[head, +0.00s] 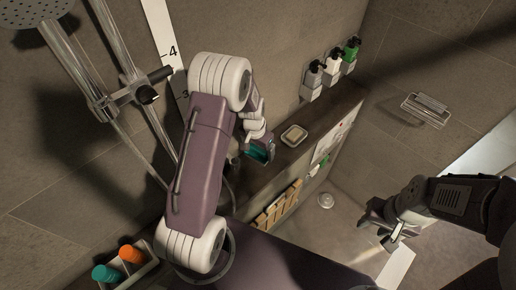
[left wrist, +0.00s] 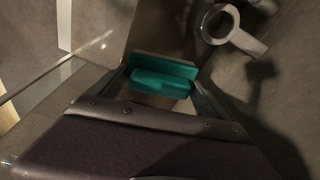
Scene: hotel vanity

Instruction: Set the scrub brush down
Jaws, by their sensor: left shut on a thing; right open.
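The scrub brush (head: 259,153) shows as a small teal piece at the tip of my left gripper (head: 257,146) in the head view. In the left wrist view, the teal brush (left wrist: 162,80) lies across the jaws, which are shut on it. My left gripper holds it close to the wall ledge (head: 262,163), left of the soap dish (head: 294,136). I cannot tell if the brush touches the ledge. Part of it is hidden by my gripper. My right gripper (head: 385,226) is open and empty at the lower right, above the floor.
Several pump bottles (head: 333,61) stand in wall holders above the ledge. A wooden rack (head: 278,206) is below the ledge. A tray (head: 150,267) holds teal and orange caps at lower left. A shower rail (head: 112,52) stands at left.

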